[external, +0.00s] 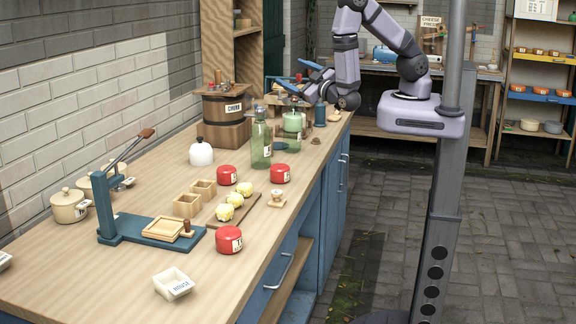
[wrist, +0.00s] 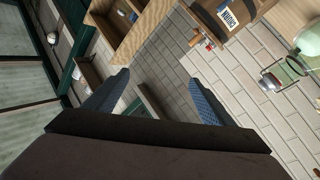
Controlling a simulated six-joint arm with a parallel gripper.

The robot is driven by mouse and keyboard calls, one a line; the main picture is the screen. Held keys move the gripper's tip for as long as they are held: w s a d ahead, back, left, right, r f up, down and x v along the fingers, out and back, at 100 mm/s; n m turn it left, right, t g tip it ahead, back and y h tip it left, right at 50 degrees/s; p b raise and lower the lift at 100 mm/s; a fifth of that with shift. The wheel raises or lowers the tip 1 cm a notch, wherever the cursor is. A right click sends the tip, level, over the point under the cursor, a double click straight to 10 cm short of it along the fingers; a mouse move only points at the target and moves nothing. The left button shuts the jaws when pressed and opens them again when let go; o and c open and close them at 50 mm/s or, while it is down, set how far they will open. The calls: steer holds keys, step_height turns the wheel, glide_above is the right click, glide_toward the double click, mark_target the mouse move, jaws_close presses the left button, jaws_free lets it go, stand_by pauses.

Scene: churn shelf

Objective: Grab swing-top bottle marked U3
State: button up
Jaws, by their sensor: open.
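A tall green glass swing-top bottle (external: 261,146) stands upright on the wooden worktop in the external view. It has a pale label on its side, too small to read. My gripper (external: 298,77) is open and empty, raised above the worktop behind and to the right of the bottle, apart from it. In the wrist view my two blue fingers (wrist: 158,92) are spread with nothing between them. Green glassware (wrist: 283,76) shows at the right edge of that view; I cannot tell whether it is the same bottle.
A green lidded vessel (external: 293,121) stands close to the bottle's right. A wooden churn (external: 221,106) is behind it. A white lidded pot (external: 201,153) and red tins (external: 227,175) stand nearer. A blue press (external: 118,229) occupies the left front.

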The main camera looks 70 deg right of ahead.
mark_target(300, 124)
steer(key=d+f+m+g+b, duration=0.1)
steer(key=d+f+m+b, duration=0.1)
steer(key=f, duration=0.4)
steer(key=d+f+m+g+b, duration=0.1)
steer(key=d+f+m+b, duration=0.1)
steer(key=f, duration=0.5)
steer(key=d+f+m+b, duration=0.3)
steer(key=f, duration=0.4)
steer(key=shift+s+f+m+g, duration=0.15)
steer(key=shift+s+m+g, duration=0.15)
steer(key=shift+m+g, duration=0.1)
steer(key=shift+w+d+r, duration=0.1)
steer(key=shift+w+r, duration=0.1)
steer(key=shift+w, duration=0.05)
steer(key=shift+p+x, duration=0.4)
steer(key=shift+x, duration=0.4)
steer(key=shift+w+d+p, duration=0.15)
steer(key=shift+w+p, duration=0.15)
steer(key=shift+p+x, duration=1.25)
steer(key=shift+x, duration=1.05)
steer(key=shift+w+f, duration=0.1)
steer(key=shift+w, duration=0.05)
steer(key=c, duration=1.4)
step_height(300, 124, up, 10)
steer(key=b, duration=0.1)
steer(key=shift+b, duration=0.4)
